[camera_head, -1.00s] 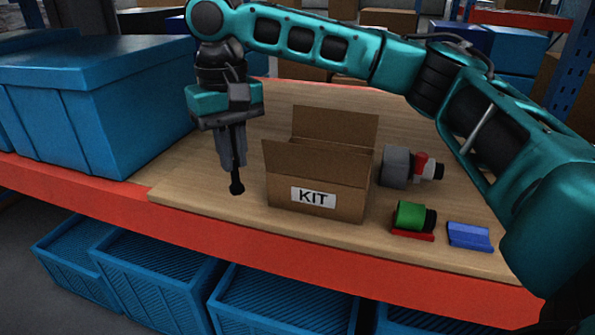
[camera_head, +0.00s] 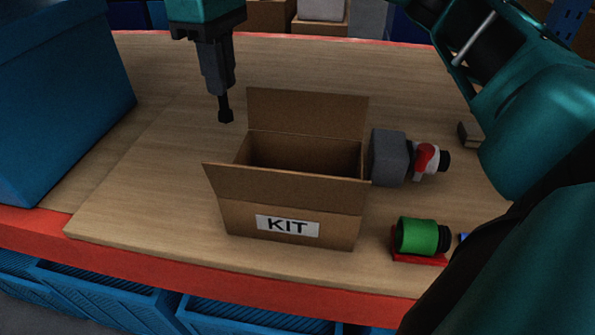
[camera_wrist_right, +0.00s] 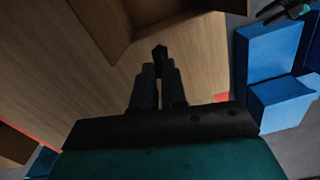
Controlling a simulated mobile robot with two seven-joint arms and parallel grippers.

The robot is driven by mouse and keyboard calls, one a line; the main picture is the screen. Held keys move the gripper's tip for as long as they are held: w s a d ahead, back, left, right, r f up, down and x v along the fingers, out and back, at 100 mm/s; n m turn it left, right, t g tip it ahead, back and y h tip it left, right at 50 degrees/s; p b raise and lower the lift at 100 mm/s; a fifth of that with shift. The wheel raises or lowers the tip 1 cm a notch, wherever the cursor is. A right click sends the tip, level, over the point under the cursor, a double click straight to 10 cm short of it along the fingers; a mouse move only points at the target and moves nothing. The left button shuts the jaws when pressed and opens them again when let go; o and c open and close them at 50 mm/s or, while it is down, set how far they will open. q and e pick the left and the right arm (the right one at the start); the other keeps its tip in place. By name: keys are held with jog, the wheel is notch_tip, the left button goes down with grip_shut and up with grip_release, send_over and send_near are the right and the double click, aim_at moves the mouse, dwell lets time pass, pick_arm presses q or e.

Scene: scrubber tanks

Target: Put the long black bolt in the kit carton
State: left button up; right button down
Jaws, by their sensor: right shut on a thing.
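The long black bolt (camera_head: 225,110) hangs head down from my right gripper (camera_head: 217,88), whose fingers are shut on its upper part. The bolt's head also shows in the right wrist view (camera_wrist_right: 159,53), beyond the two dark fingertips (camera_wrist_right: 159,80). The kit carton (camera_head: 290,212) stands open on the wooden board with its flaps raised and a KIT label on the front. The gripper and bolt are behind and left of the carton's opening in the head view, apart from it. The carton's floor is mostly hidden.
A grey block with a red and white part (camera_head: 388,158) stands right of the carton. A green cylinder on a red base (camera_head: 417,237) sits at the front right. A large blue bin (camera_head: 60,100) stands at the left. The wooden board (camera_head: 150,190) is clear left of the carton.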

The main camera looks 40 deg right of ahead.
jog(key=s+d+r+n, duration=0.45)
jog(key=s+n, duration=0.45)
jog(key=n, duration=0.5)
notch_tip(320, 180, down, 18)
jog(key=b, duration=0.2)
jog(key=shift+a+f+b, duration=0.1)
jog(key=shift+b, duration=0.25)
jog(key=shift+w+f, duration=0.1)
jog(key=shift+f, duration=0.05)
jog(key=shift+f, duration=0.15)
jog(key=c, duration=1.2)
grip_release()
